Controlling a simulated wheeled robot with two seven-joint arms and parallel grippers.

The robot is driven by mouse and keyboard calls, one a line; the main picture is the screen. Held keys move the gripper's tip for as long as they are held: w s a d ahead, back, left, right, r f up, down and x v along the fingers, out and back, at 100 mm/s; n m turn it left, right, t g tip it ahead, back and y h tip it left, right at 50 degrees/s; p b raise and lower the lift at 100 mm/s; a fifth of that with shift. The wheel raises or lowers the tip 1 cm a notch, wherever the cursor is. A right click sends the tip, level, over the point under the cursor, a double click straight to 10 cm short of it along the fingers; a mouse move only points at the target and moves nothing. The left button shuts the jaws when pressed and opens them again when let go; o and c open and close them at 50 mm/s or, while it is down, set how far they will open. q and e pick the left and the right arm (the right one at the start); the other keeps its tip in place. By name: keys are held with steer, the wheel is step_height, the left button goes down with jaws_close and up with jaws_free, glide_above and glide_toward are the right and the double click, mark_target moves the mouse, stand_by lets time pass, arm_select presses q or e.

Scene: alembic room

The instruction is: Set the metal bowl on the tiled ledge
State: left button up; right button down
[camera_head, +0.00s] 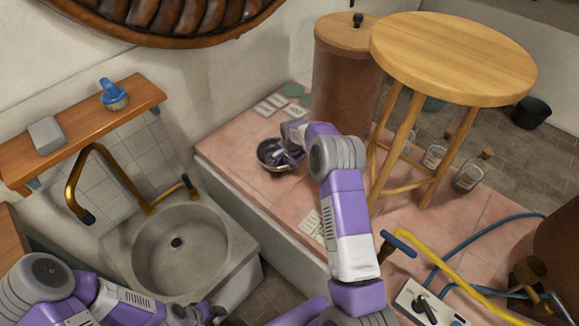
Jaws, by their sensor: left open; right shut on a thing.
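The metal bowl (271,164) is a small dark, shiny bowl at the left part of the pink tiled ledge (240,166). It looks upright and at the ledge's surface; I cannot tell whether it bears on the tiles. My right gripper (288,157) reaches in over the bowl and is shut on its right side; the fingers partly hide the bowl's inside. My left gripper (206,313) is low at the bottom of the view, in front of the sink, open and away from the bowl.
A stone sink (215,245) with a brass tap stands left of the ledge. A round wooden stool (455,55) and a brown barrel (345,75) stand behind my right arm. Papers (270,104) lie at the back. A blue hose (470,240) and a yellow hose cross the right side.

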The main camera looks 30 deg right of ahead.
steer(key=shift+f, duration=0.6)
steer(key=shift+r, duration=0.1)
steer(key=c, duration=1.2)
jaws_free()
steer(key=p+v, duration=0.3)
steer(key=v, duration=0.9)
steer(key=shift+p, duration=0.4)
steer(key=shift+a, duration=0.1)
